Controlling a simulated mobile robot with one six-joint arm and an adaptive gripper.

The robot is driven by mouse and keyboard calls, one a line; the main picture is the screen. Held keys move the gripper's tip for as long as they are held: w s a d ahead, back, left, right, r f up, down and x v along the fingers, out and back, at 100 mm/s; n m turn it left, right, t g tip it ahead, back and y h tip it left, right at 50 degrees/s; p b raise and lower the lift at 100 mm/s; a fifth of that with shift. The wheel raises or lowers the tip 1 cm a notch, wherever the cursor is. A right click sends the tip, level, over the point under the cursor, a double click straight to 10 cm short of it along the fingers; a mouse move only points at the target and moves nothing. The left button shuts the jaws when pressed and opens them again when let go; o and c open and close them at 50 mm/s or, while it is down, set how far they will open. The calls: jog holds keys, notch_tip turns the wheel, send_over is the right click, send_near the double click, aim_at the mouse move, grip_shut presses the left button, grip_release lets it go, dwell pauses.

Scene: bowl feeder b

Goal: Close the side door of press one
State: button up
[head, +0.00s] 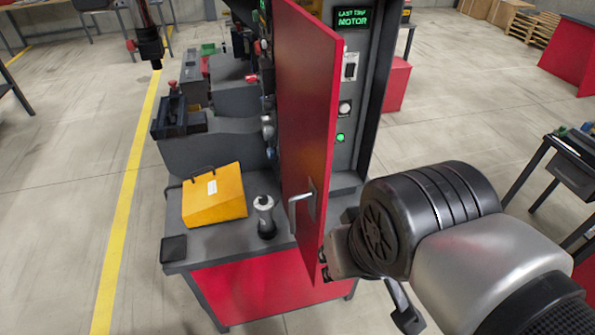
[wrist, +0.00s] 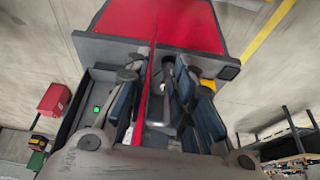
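The red side door (head: 305,120) of the press stands open, swung out toward me, with a lever handle (head: 301,200) low on its left face. Behind it, the open side shows a grey panel (head: 352,110) with a switch, buttons and a lit display. My gripper (head: 328,258) is at the door's lower free edge, partly hidden. In the wrist view my gripper (wrist: 160,105) is open, its dark fingers on either side of the door (wrist: 146,95), seen edge-on. The handle (wrist: 168,80) shows between the door and the right finger. I cannot tell whether either finger touches the door.
A yellow folder-like object (head: 214,197) and a grey-black cylinder (head: 265,217) sit on the press's grey ledge, left of the door. A dark workbench (head: 575,160) stands at the right. Bare floor (head: 455,120) lies between it and the press.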

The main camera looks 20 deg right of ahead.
jog(key=w+a+m+g, duration=0.1)
jog(key=w+m, duration=0.1)
jog(key=w+a+m+g+h+p, duration=0.1)
jog(key=w+m, duration=0.1)
jog(key=m, duration=0.1)
jog(key=w+a+r+m+g+p, duration=0.1)
jog(key=w+a+m, duration=0.1)
jog(key=m, duration=0.1)
jog(key=shift+w+h, duration=0.25)
jog(key=shift+h, duration=0.05)
grip_shut()
jog(key=w+a+f+m+g+h+p, duration=0.1)
jog(key=w+a+f+m+h+p, duration=0.15)
jog(key=w+a+m, duration=0.45)
jog(key=s+d+f+m+b, duration=0.1)
jog(key=d+f+b, duration=0.2)
jog(key=d+f, duration=0.5)
jog(key=shift+f+m, duration=0.4)
jog(key=shift+f, duration=0.2)
jog(key=shift+s+d, duration=0.15)
jog(key=shift+d, duration=0.1)
